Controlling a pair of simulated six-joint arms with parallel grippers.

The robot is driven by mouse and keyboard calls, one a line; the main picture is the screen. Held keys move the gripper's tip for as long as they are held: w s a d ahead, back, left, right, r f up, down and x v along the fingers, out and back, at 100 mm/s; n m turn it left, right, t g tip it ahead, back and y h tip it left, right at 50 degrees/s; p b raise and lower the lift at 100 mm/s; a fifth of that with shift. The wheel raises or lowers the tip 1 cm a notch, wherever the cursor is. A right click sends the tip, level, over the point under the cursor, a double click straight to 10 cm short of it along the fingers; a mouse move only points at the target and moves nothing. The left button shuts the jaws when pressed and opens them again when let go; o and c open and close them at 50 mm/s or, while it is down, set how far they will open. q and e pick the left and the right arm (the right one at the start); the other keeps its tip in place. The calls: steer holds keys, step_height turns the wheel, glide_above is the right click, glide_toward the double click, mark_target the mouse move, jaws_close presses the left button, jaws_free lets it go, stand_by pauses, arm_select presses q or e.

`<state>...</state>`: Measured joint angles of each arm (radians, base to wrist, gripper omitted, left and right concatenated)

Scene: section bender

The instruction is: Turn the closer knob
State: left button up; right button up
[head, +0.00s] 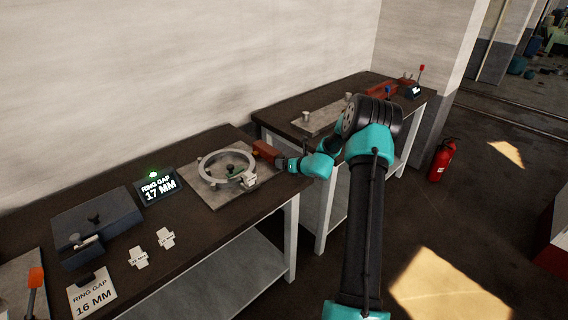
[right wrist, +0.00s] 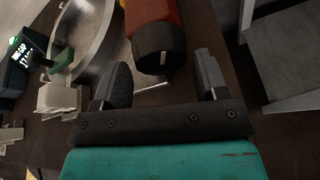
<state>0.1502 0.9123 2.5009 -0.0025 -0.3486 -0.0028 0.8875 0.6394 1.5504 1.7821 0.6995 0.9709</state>
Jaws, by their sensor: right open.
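The closer knob (right wrist: 160,52) is a black cylinder with a white mark, on the end of a red housing (right wrist: 150,12) in the right wrist view. In the head view the red housing (head: 265,151) sits at the right edge of the near bench's plate, beside a metal ring (head: 205,166). My right gripper (right wrist: 164,70) is open, one finger toward each side of the knob. The fingertips are about level with the knob's end face; no contact shows. In the head view the right gripper (head: 284,163) partly hides the knob. My left gripper is not in view.
A display (head: 158,187) reads "RING GAP 17 MM" with a green light. A card (head: 92,295) reads "RING GAP 16 MM". White gauge pieces (head: 139,257) lie on the near bench. A second bench (head: 270,115) with another red unit (head: 381,88) stands behind, right.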

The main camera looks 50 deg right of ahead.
steer(key=shift+x, duration=0.75)
steer(key=shift+c, duration=0.4)
steer(key=c, duration=0.6)
steer(key=shift+o, duration=0.2)
steer(key=shift+n+h, duration=0.7)
steer(key=shift+n, duration=0.3)
